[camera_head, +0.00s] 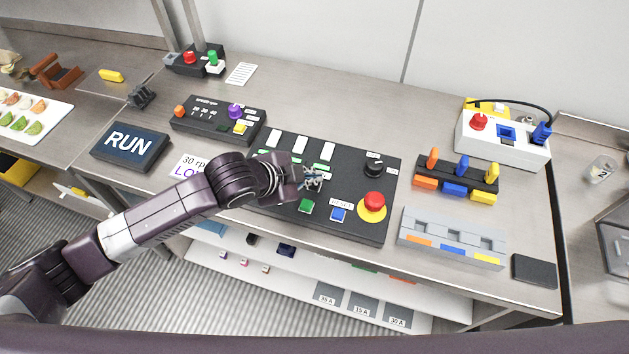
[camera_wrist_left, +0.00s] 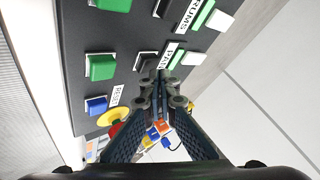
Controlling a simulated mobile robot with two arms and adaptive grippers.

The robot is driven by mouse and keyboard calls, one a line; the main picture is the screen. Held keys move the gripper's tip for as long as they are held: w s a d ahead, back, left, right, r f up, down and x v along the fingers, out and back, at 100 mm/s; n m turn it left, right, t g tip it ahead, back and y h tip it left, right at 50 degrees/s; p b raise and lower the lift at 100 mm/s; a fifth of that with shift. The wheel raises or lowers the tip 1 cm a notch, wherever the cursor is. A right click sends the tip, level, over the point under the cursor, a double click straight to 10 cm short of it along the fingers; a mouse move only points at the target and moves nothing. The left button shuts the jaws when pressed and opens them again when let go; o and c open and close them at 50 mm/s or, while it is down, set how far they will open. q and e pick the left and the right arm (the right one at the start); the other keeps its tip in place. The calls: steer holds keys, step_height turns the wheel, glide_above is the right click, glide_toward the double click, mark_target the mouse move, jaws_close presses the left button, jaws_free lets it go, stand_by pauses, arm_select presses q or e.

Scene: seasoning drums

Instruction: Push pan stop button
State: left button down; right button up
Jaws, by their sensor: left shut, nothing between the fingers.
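The black control panel (camera_head: 352,180) lies on the steel table. My left gripper (camera_head: 314,178) is shut and empty over its middle, pointing right. In the left wrist view, the shut fingertips (camera_wrist_left: 160,88) appear close to a dark button (camera_wrist_left: 145,61) by the PAN label (camera_wrist_left: 168,56); I cannot tell whether they touch it. A green button (camera_wrist_left: 100,67) sits in the same row. Another dark button (camera_wrist_left: 168,8) sits by the DRUMS label (camera_wrist_left: 190,14). In the head view, my gripper hides the dark button. My right gripper is out of view.
A blue button (camera_head: 337,214), a red mushroom button (camera_head: 373,200) on a yellow base and a black knob (camera_head: 374,167) are on the panel. A RUN display (camera_head: 130,146) and a smaller control box (camera_head: 205,118) stand left. Colored levers (camera_head: 457,178) stand right.

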arm_select(q)
steer(key=shift+f, duration=0.6)
stand_by(0.8)
steer(key=shift+r, duration=0.1)
steer(key=shift+r+p, duration=0.85)
steer(key=shift+p, duration=0.1)
step_height(320, 180, up, 5)
steer(key=p, duration=0.5)
steer(key=shift+r, duration=0.1)
stand_by(0.5)
